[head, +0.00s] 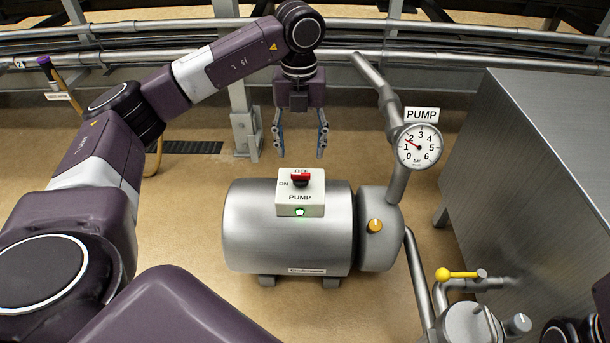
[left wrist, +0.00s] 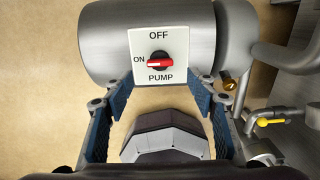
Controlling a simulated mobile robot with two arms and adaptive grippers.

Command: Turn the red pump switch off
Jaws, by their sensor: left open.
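The red pump switch (head: 300,178) sits on a white box labelled PUMP (head: 314,196), on top of the silver pump tank (head: 245,235). In the left wrist view the red switch handle (left wrist: 160,64) lies level, in line with the ON mark at left; OFF is above it. A green lamp (head: 300,212) on the box is lit. My left gripper (head: 300,150) points down, open and empty, its fingers apart from the switch. In the left wrist view its blue-padded fingers frame the area below the box. My right gripper is not in view.
A pressure gauge (head: 418,147) on the pump pipe reads about 2. A yellow-handled valve (head: 460,274) stands at lower right, and a large metal cabinet (head: 540,150) fills the right side. Pipes run along the back. The floor left of the tank is clear.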

